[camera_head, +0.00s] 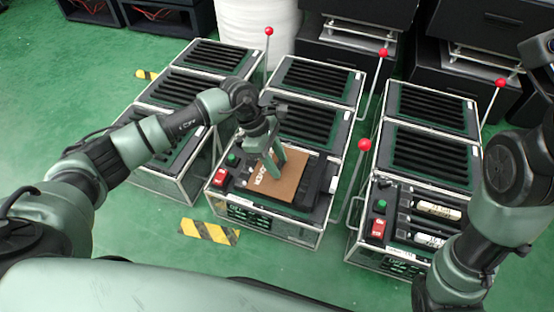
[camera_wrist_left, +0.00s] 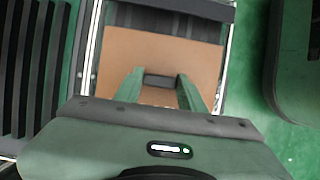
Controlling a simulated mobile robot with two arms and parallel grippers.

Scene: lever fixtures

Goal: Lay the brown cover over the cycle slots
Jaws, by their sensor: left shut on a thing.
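The brown cover (camera_head: 290,186) is a flat board with white print. It is at the front section of the middle fixture (camera_head: 262,218), between the red and green buttons and a dark strip on the right. I cannot tell whether it rests fully flat. In the left wrist view the cover (camera_wrist_left: 190,57) has a dark handle (camera_wrist_left: 160,79) between my left gripper's (camera_wrist_left: 160,88) fingers. My left gripper (camera_head: 272,168) is shut on the cover, apparently by this handle. Any slots beneath the cover are hidden. My right arm shows at the right, but its gripper does not.
The right fixture (camera_head: 390,262) has open front slots with white cylinders (camera_head: 437,210). Red-knobbed levers (camera_head: 365,145) rise beside the fixtures. A left fixture (camera_head: 172,90) has ribbed black panels. Yellow-black floor tape (camera_head: 209,232) lies in front on free green floor.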

